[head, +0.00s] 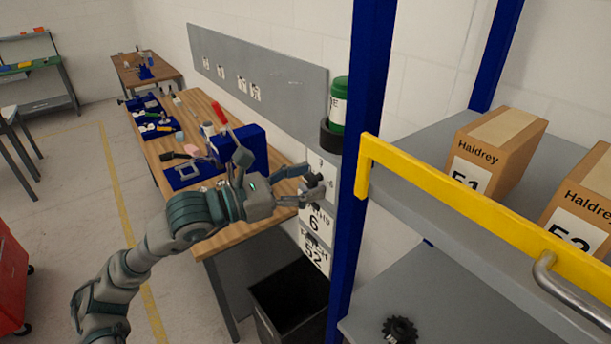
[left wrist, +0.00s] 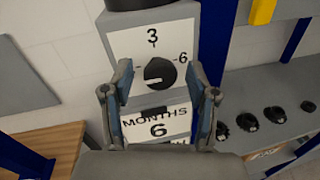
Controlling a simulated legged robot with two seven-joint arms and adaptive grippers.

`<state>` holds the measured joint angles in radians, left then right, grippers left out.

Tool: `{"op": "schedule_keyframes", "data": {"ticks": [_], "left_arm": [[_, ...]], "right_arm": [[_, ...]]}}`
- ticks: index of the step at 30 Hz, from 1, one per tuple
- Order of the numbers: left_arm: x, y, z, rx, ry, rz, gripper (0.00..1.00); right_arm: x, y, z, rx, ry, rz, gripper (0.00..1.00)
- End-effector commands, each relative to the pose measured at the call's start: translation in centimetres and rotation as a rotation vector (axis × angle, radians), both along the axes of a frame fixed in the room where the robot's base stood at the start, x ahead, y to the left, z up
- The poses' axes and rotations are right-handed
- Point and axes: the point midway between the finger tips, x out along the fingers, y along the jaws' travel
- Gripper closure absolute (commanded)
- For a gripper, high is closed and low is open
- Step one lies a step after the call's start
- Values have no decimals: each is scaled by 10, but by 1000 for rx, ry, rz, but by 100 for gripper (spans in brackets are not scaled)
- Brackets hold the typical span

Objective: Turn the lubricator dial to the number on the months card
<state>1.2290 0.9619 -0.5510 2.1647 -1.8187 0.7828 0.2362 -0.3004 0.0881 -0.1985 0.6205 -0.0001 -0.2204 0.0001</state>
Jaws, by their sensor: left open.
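The lubricator dial (left wrist: 160,72) is a round black knob on a white face, marked 3 above and 6 at right. A small light mark on the knob seems to point left. The months card (left wrist: 157,128) below it reads 6; it also shows in the head view (head: 315,222). My left gripper (left wrist: 159,82) is open, its two fingers either side of the knob in the picture; I cannot tell whether they touch it. In the head view my left gripper (head: 312,188) reaches the panel and partly hides the dial. My right gripper is not in view.
A green and white canister (head: 338,103) stands above the dial. A blue post (head: 359,150) and yellow rail (head: 450,195) stand close at right. A wooden bench (head: 205,110) with tools lies behind my arm. A dark bin (head: 290,296) is below.

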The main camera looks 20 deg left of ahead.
Motion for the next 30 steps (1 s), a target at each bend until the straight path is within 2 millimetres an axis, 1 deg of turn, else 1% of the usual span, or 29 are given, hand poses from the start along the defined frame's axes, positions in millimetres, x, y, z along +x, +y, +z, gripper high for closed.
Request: {"op": "schedule_keyframes", "data": {"ticks": [7,8,9,11,12,14,15,23,30], "left_arm": [[1,-1,0,0,0,0,41],[1,-1,0,0,0,0,46],[1,-1,0,1,1,0,56],[1,-2,0,1,1,0,71],[1,-2,0,1,0,0,81],[1,-2,0,1,0,1,96],[2,-2,0,1,1,1,100],[2,-2,0,13,-11,1,100],[2,-2,1,91,-75,2,100]], "right_arm": [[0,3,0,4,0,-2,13],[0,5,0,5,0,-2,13],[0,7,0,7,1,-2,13],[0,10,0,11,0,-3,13],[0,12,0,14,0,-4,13],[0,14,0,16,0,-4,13],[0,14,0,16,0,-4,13],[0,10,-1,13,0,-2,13],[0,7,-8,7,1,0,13]]}}
